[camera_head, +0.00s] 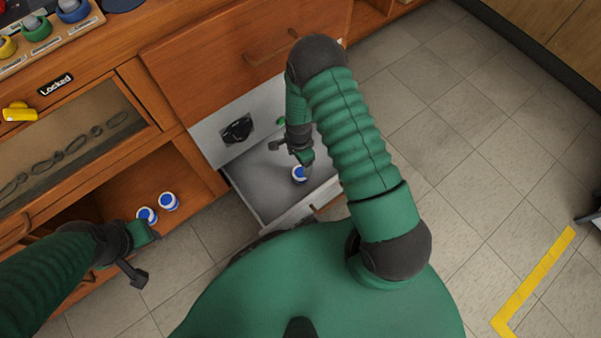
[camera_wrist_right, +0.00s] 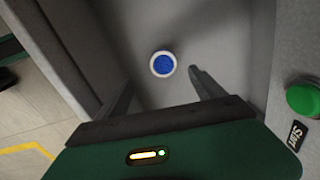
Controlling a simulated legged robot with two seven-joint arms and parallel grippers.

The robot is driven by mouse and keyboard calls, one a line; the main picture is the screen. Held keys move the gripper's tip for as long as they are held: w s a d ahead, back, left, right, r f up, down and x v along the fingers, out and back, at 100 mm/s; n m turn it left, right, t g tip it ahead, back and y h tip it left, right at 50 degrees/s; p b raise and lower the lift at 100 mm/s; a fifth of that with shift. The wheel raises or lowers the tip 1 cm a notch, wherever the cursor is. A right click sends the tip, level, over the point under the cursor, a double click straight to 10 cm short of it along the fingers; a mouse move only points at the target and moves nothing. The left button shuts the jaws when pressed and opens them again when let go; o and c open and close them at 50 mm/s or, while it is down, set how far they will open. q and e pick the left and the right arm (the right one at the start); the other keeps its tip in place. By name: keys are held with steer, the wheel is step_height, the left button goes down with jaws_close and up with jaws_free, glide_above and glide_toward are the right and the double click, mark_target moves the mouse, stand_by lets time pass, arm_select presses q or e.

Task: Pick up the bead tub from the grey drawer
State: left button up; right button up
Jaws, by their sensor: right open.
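The bead tub (camera_head: 299,175), small and white with a blue top, stands upright inside the open grey drawer (camera_head: 262,206). My right gripper (camera_head: 293,153) reaches down into the drawer, open and empty, close to the tub. In the right wrist view the tub (camera_wrist_right: 162,64) shows between and slightly beyond the spread fingertips (camera_wrist_right: 162,80), with a gap on each side. My left gripper (camera_head: 143,258) hangs at the lower left, its fingers apart and empty.
Two similar white-and-blue tubs (camera_head: 169,201) (camera_head: 146,214) stand in the wooden compartment at the left. A green button (camera_wrist_right: 303,100) labelled Start is beside the drawer. A glass-fronted case (camera_head: 75,140) carries a Locked label.

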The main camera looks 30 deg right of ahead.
step_height(320, 180, down, 10)
steer(key=b, duration=0.4)
steer(key=shift+r, duration=0.2)
steer(key=f+b, duration=0.3)
steer(key=d+f+b, duration=0.1)
steer(key=f+b, duration=0.1)
steer(key=shift+w+f, duration=0.2)
steer(key=shift+w, duration=0.15)
steer(key=shift+r, duration=0.2)
steer(key=c, duration=1.5)
steer(key=shift+r, duration=0.1)
steer(key=shift+c, duration=0.2)
